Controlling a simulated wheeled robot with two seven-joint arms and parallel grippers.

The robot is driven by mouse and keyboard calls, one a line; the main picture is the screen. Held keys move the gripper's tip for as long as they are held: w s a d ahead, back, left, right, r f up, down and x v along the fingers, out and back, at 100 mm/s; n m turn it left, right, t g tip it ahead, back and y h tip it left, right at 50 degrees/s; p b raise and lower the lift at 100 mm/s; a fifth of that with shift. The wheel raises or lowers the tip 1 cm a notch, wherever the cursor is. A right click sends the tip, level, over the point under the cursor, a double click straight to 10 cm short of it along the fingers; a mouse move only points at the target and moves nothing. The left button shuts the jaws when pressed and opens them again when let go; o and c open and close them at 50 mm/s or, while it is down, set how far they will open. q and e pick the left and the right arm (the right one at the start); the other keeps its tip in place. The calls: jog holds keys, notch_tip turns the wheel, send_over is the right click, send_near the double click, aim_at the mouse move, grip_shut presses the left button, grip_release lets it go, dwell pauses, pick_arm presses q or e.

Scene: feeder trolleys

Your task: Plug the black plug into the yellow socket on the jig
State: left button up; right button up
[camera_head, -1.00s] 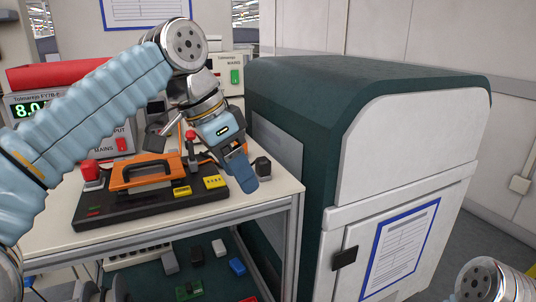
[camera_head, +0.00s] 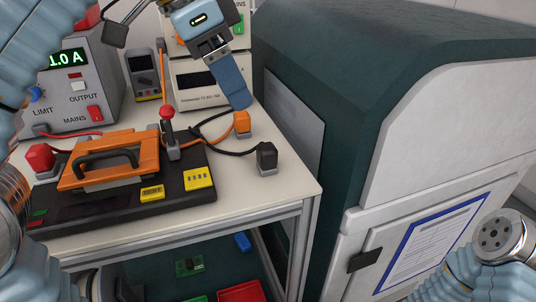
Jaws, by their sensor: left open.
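The black plug (camera_head: 267,157) stands on the white table top near its right edge, to the right of the jig, with a black cable running left from it. The jig (camera_head: 110,208) is a dark base with an orange clamp frame (camera_head: 140,152). A yellow socket block (camera_head: 199,179) with small dark marks sits at its right end; a smaller yellow piece (camera_head: 152,193) with lettering is left of it. My right gripper is not in view.
An orange plug (camera_head: 242,122) stands behind the black one, and a red plug (camera_head: 39,158) is at the jig's left. A power supply (camera_head: 75,85) and meter (camera_head: 143,75) stand behind. A green cabinet (camera_head: 330,75) borders the table's right.

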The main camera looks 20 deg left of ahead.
pick_arm(q)
jog(key=b, duration=0.1)
send_over(266, 146)
jog(key=s+a, duration=0.2)
jog(key=f, duration=0.7)
jog(key=shift+w, duration=0.25)
jog(key=shift+w+d+f, duration=0.1)
jog(key=shift+d+f, duration=0.05)
jog(key=shift+f, duration=0.15)
jog(key=shift+b+x, duration=0.65)
jog(key=shift+x, duration=1.95)
jog(key=shift+w, duration=0.1)
jog(key=shift+c, duration=0.2)
jog(key=shift+r, duration=0.1)
jog(key=c, duration=1)
